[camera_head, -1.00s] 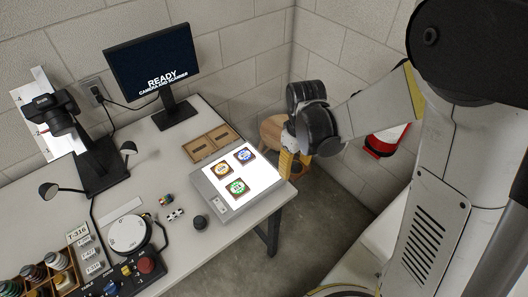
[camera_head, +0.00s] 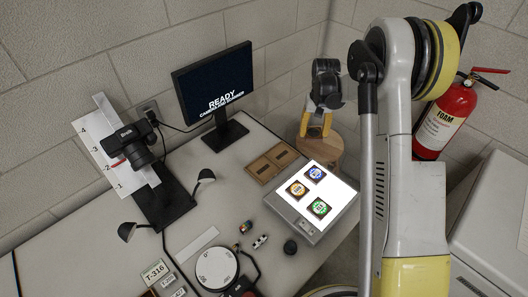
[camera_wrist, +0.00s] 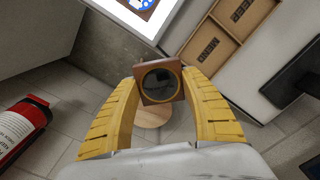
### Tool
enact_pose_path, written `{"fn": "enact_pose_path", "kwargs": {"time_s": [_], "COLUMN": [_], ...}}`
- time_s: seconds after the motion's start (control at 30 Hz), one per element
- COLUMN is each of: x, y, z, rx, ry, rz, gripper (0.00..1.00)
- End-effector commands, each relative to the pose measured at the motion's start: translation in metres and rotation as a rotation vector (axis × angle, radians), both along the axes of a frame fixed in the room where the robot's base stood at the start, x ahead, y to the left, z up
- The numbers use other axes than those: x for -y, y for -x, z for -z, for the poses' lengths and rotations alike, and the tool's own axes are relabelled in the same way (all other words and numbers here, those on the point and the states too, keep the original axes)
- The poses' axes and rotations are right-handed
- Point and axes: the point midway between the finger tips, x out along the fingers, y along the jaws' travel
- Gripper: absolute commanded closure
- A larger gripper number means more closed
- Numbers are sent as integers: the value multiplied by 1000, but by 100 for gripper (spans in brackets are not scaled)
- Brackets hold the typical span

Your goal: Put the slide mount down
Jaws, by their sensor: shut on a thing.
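My gripper (camera_wrist: 160,84) is shut on a slide mount (camera_wrist: 147,97), a brown square frame with a dark round centre, held between the two yellow fingers. The lit light box (camera_head: 338,208) stands at the table's right end. Three other mounts lie on it: blue (camera_head: 314,174), orange (camera_head: 297,189) and green (camera_head: 319,207). A brown two-compartment wooden tray (camera_head: 276,163) lies behind it.
A monitor (camera_head: 215,85) and a camera on a stand (camera_head: 135,150) are at the back of the table. A red fire extinguisher (camera_head: 445,118) stands at right. Bare lit surface shows on the box's right side.

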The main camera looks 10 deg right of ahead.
Motion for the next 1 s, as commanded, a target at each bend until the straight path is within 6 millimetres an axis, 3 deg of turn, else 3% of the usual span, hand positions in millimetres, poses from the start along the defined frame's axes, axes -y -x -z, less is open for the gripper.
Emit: {"fn": "enact_pose_path", "kwargs": {"time_s": [0.3, 0.5, 0.67, 0.9, 1.0], "x": [-71, -103, -110, -109, -109], "y": [-13, -18, -20, -19, -19], "z": [48, 66, 72, 107, 109], "rx": [0, 0, 0, 0, 0], "ry": [0, 0, 0, 0, 0], "rz": [-1, 0, 3, 2, 2], "gripper": [76, 76, 76, 76, 76]}}
